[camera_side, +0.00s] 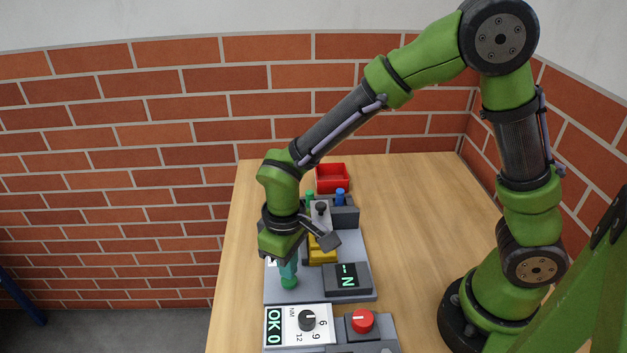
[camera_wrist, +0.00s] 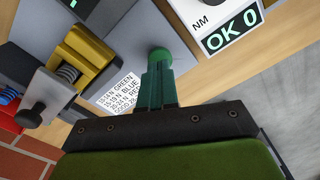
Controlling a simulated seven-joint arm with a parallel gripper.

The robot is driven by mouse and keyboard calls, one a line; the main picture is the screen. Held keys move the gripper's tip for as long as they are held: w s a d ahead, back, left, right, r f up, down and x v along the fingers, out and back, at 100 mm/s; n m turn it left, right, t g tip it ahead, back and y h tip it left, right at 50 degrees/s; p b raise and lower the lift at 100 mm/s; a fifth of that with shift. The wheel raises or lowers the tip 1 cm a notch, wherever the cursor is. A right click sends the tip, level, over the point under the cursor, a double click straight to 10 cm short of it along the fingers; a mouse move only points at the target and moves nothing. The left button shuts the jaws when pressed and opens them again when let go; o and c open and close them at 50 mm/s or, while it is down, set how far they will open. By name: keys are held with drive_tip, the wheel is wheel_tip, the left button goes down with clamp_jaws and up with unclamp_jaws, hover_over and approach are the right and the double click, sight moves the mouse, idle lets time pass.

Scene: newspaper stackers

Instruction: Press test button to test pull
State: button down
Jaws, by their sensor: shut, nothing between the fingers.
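The green round button (camera_side: 289,283) is at the front left of the grey fixture plate (camera_side: 312,296); it also shows in the wrist view (camera_wrist: 159,58). My gripper (camera_side: 288,270) points down with its teal fingers shut and empty, right over the green button. In the wrist view, my fingertips (camera_wrist: 160,68) meet the button's edge in the picture; I cannot tell whether they touch it. A dark display (camera_side: 347,278) beside it reads "-- N".
A white label (camera_wrist: 118,92) lists force ranges by colour. In front stands a unit with an "OK 0" display (camera_side: 274,327), a dial (camera_side: 307,320) and a red knob (camera_side: 362,320). A red bin (camera_side: 332,178) is at the back. The table's right side (camera_side: 420,220) is clear.

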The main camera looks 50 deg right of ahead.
drive_tip(key=shift+f, duration=1.05)
drive_tip(key=shift+r, duration=3.1)
drive_tip(key=shift+s+f, duration=0.1)
drive_tip(key=shift+f, duration=0.05)
drive_tip(key=s+d+r+m+t+y, duration=0.1)
drive_tip(key=s+d+r+m+t, duration=0.2)
drive_tip(key=d+r, duration=0.4)
drive_tip(key=s+d+r+m+t+y, duration=0.1)
drive_tip(key=s+d+r+m+t, duration=0.3)
drive_tip(key=r, duration=0.4)
drive_tip(key=s+d, duration=0.1)
drive_tip(key=d, duration=0.1)
drive_tip(key=shift+s+d, duration=0.4)
drive_tip(key=c, duration=1.8)
unclamp_jaws()
